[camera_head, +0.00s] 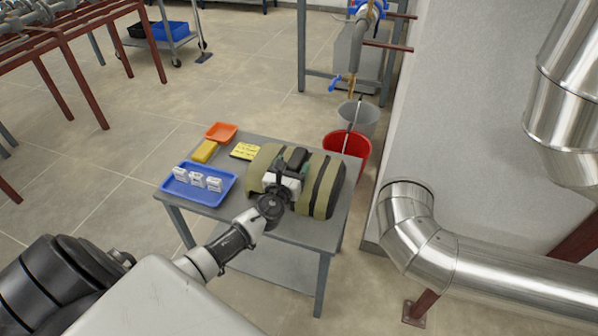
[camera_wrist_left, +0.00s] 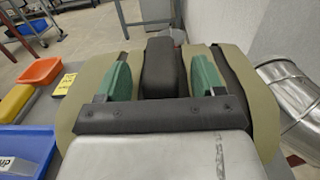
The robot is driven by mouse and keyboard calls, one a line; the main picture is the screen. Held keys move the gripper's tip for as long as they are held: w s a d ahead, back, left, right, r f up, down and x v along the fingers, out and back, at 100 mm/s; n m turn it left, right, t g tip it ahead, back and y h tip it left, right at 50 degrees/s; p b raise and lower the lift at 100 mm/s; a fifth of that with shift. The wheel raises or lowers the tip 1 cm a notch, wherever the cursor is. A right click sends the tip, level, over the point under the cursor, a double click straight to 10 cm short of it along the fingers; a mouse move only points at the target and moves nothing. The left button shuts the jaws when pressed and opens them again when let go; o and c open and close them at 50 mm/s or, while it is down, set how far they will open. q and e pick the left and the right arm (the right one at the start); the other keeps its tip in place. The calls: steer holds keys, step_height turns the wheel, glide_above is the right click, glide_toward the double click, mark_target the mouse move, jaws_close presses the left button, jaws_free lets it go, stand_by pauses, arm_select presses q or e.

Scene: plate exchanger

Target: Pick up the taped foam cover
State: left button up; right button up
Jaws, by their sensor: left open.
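The taped foam cover (camera_head: 327,190) is a rounded olive-green block with black bands, lying on the right part of a small grey table. It also fills much of the left wrist view, where its olive surface (camera_wrist_left: 84,100) spreads on both sides of the fingers. My left gripper (camera_head: 291,163) is over the cover's middle and hides part of it. Its green-padded fingers (camera_wrist_left: 161,72) are open, one on each side of a dark raised block. I cannot tell whether the fingers touch the block or the cover. My right gripper is not in view.
The table (camera_head: 276,225) also bears a blue tray (camera_head: 196,199) with several small white boxes, a yellow block (camera_head: 205,151), an orange tray (camera_head: 221,132) and yellow notes (camera_head: 245,151). A red bucket (camera_head: 358,146) and shiny pipe (camera_head: 440,255) stand to the right.

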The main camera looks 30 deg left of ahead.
arm_select(q)
jaws_close()
steer(key=shift+r, duration=0.2)
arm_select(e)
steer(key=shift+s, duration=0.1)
